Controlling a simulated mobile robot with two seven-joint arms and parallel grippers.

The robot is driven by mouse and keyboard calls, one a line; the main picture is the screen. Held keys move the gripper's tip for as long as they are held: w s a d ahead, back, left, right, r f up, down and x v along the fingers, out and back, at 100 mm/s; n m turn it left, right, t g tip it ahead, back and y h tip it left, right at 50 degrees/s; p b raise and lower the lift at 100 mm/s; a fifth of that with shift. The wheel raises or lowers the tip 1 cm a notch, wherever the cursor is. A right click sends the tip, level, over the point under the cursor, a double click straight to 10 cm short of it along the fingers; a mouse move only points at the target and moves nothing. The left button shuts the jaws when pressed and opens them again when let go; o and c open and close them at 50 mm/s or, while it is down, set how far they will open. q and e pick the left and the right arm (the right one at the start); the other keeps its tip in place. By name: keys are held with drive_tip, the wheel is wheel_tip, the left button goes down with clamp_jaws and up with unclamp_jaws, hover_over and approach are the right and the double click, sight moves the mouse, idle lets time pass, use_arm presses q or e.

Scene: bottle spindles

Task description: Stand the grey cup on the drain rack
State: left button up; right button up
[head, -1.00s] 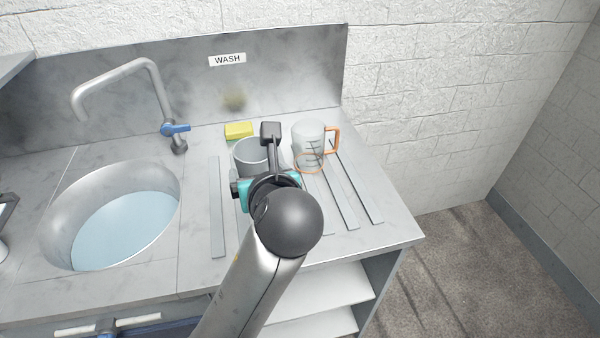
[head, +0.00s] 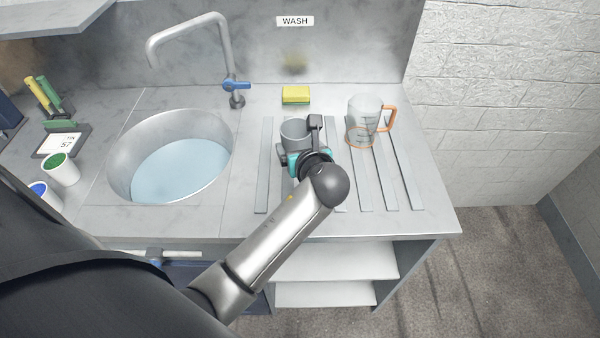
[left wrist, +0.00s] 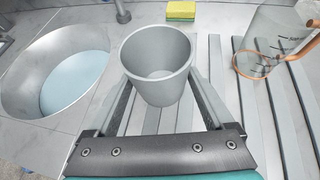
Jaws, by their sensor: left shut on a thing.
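The grey cup (head: 294,132) is upright with its open mouth up, over the left part of the drain rack. It also shows in the left wrist view (left wrist: 158,62), between the two fingers of my left gripper (left wrist: 160,98). In the head view my left gripper (head: 303,150) is shut on the cup, and my arm hides part of it. The drain rack (head: 265,180) is a row of raised grey strips on the counter. I cannot tell whether the cup's base touches the strips. My right gripper is not in view.
A clear jug with an orange handle (head: 364,122) stands on the rack right of the cup. A yellow sponge (head: 296,95) lies behind the cup. The sink (head: 170,165) with water and a tap (head: 232,85) is to the left. White cups (head: 62,170) stand far left.

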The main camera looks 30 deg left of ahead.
use_arm(q)
wheel_tip(320, 180, down, 4)
drive_tip(key=shift+r+b, duration=0.2)
drive_tip(key=shift+b, duration=0.2)
wheel_tip(320, 180, down, 4)
drive_tip(key=shift+f+b, duration=0.25)
drive_tip(key=shift+b, duration=0.55)
drive_tip(key=shift+r, duration=0.1)
drive_tip(key=o, duration=1.3)
drive_tip(key=p+v, duration=0.2)
drive_tip(key=v, duration=1)
drive_tip(key=shift+p, duration=0.4)
